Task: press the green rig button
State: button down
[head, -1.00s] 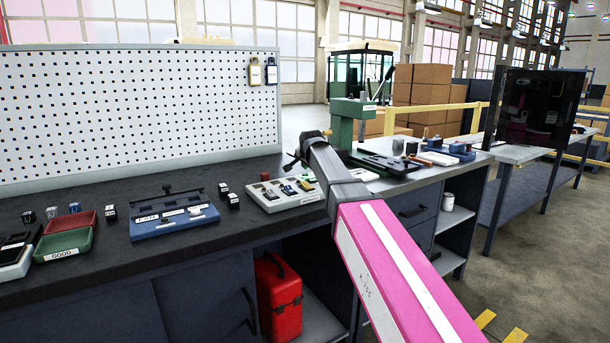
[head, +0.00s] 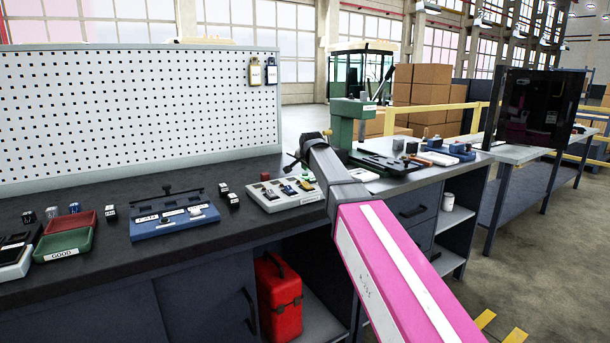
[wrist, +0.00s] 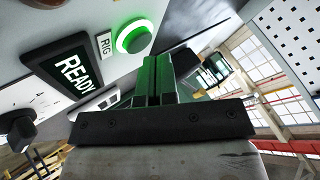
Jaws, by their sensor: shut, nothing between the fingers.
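A blue fixture (head: 175,225), small dark blocks and a green tray (head: 75,246) marked "GOOD" lie on the dark bench to the left. A green press (head: 345,130) stands right of my arm's end. A pegboard (head: 130,120) rises behind the bench.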

aim_at(307, 174)
jog(key=shift+f, duration=0.55)
dwell(0.7)
jog(key=shift+r, duration=0.8)
jog(key=shift+r, duration=0.15)
jog(key=shift+r, duration=2.9)
